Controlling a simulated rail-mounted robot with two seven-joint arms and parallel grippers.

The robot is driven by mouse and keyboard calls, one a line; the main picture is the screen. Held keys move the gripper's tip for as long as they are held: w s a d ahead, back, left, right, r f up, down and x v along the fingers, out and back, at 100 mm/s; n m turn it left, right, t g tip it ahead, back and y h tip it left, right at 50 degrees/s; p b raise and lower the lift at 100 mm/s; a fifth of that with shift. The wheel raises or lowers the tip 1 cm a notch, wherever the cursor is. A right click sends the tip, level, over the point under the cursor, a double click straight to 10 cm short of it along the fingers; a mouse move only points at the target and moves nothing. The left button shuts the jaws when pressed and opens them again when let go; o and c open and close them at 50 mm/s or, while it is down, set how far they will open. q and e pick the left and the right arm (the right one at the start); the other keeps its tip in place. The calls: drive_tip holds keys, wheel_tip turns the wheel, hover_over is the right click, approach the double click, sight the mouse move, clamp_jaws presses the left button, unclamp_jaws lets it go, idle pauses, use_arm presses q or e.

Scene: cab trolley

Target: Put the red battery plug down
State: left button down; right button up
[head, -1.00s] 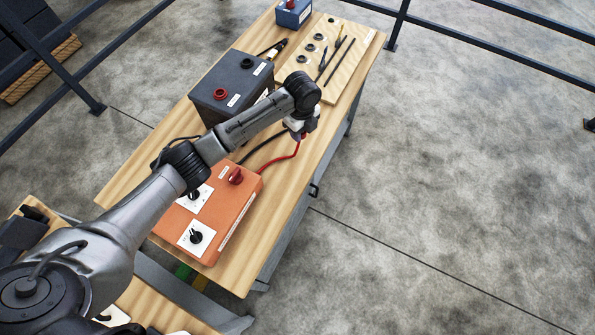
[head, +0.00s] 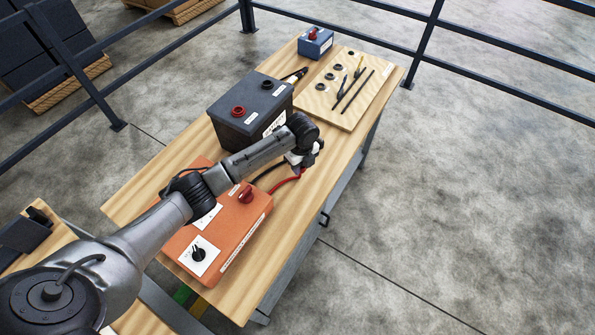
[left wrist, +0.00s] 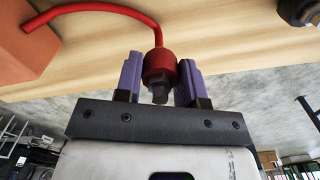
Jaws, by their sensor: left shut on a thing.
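My left gripper (head: 303,168) is over the right part of the wooden table, to the right of the black battery. In the left wrist view its purple fingers (left wrist: 160,72) are on either side of the red battery plug (left wrist: 158,68), and it is shut on the plug. A red cable (left wrist: 105,10) runs from the plug to the orange box (left wrist: 25,30). In the head view the orange box (head: 232,222) sits at the near end of the table, and the plug is mostly hidden by the gripper. I cannot tell whether the plug touches the tabletop. My right gripper is not in view.
The black battery (head: 240,130) has a red and a black terminal. A pegboard-like wooden board (head: 330,108) holds several dark rings and thin tools. A small blue box (head: 316,46) stands at the far end. Bare tabletop (head: 280,240) lies right of the orange box.

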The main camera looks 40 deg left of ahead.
use_arm(q)
drive_tip(key=shift+a+f, duration=0.4)
drive_tip(key=shift+a, duration=0.3)
drive_tip(key=shift+s+f, duration=0.1)
drive_tip(key=shift+f, duration=1.9)
drive_tip(key=shift+f+b, duration=0.1)
drive_tip(key=shift+b, duration=0.2)
drive_tip(key=c, duration=0.7)
unclamp_jaws()
wheel_tip(320, 180, up, 12)
drive_tip(key=shift+r+p, duration=0.1)
drive_tip(key=shift+p, duration=0.6)
